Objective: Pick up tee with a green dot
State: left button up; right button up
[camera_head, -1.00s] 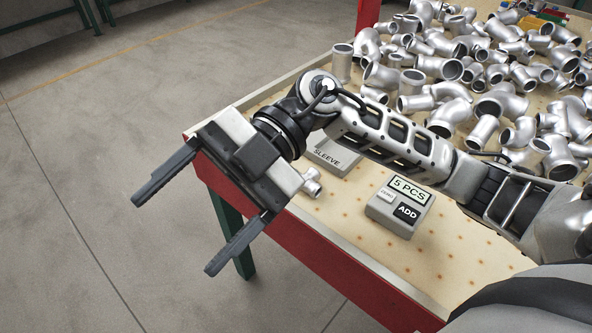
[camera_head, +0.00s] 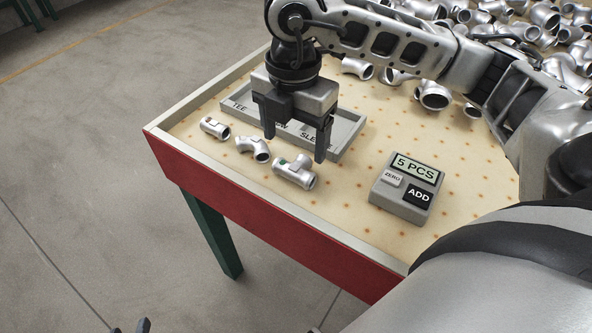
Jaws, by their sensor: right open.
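The tee with a green dot (camera_head: 296,172) lies on the perforated tabletop near the front edge, its green dot facing up. My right gripper (camera_head: 295,146) points down with its two dark fingers apart and nothing between them. It is just above and behind the tee, in front of the labelled tray. Whether a fingertip touches the tee cannot be told. Dark tips at the bottom edge, seemingly of my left gripper (camera_head: 131,327), show only slightly.
An elbow (camera_head: 254,148) and a sleeve-like fitting (camera_head: 214,128) lie left of the tee. The grey sorting tray (camera_head: 350,131) is behind, partly hidden. A counting scale (camera_head: 401,209) stands at right. Many castings (camera_head: 433,95) are heaped at the back. A low rim (camera_head: 240,186) edges the table.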

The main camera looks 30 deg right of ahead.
aim_at(296, 164)
jog(key=f, duration=0.6)
jog(key=shift+d+f, duration=0.25)
jog(key=shift+d, duration=0.05)
jog(key=shift+w, duration=0.1)
jog(key=c, duration=0.8)
